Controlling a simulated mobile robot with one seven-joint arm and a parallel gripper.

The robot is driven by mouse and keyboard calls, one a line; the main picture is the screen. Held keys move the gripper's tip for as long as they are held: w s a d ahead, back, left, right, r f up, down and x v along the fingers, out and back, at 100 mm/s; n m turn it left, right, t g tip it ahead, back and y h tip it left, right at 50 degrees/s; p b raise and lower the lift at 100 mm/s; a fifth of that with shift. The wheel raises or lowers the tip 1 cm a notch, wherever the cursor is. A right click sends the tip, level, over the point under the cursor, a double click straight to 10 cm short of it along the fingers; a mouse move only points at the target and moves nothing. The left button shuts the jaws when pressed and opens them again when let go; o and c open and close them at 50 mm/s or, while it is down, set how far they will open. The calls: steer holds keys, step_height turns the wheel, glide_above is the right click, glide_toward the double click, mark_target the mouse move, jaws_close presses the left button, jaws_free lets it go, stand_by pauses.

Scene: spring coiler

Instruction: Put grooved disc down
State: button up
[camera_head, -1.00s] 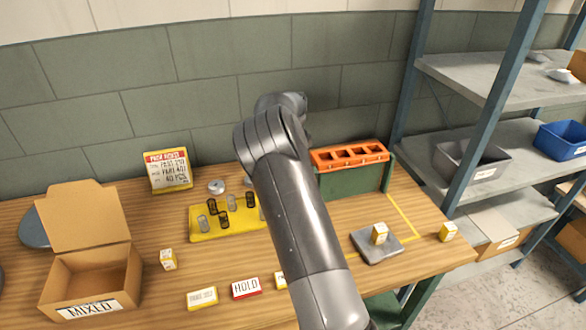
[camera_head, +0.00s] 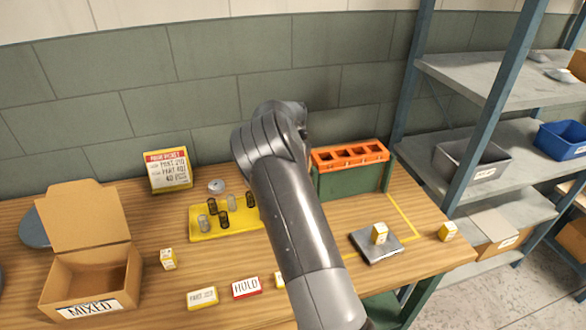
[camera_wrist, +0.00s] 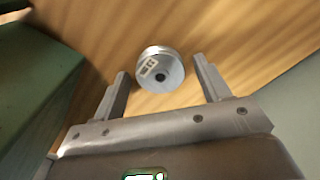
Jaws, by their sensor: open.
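A round metal disc (camera_wrist: 160,76) with a small label and a dark centre hole shows in the wrist view, over the wooden table. My gripper (camera_wrist: 160,64) is open, with one finger on each side of the disc and a gap at both sides. The disc looks to rest on the wood. In the head view a silver disc (camera_head: 216,187) lies behind the yellow tray; I cannot tell whether it is the same one. My arm hides the gripper in the head view.
A yellow tray (camera_head: 207,235) with several spring-like cylinders stands left of my arm. An orange-topped green rack (camera_head: 345,185) stands right of it. An open cardboard box (camera_head: 62,278) is at the left, and a grey scale-like plate (camera_head: 370,248) at the right.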

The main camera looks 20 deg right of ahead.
step_height(320, 180, up, 12)
steer(key=s+r+t+y, duration=0.1)
steer(key=s+r, duration=0.8)
steer(key=s+a+r+n+t, duration=0.1)
steer(key=s+r+n, duration=0.15)
steer(key=s, duration=0.45)
steer(key=s+a+r+n+t, duration=0.1)
steer(key=s+a+r, duration=0.15)
steer(key=s, duration=0.35)
steer(key=s+a+f+n+t, duration=0.1)
steer(key=s+a+n, duration=0.1)
steer(key=s, duration=0.9)
steer(key=s+a+f+n+t+h, duration=0.1)
steer(key=s+a+f+n, duration=0.1)
steer(key=s, duration=1)
steer(key=shift+a+f+t, duration=0.15)
steer(key=shift+a+t, duration=0.1)
steer(key=shift+t, duration=0.05)
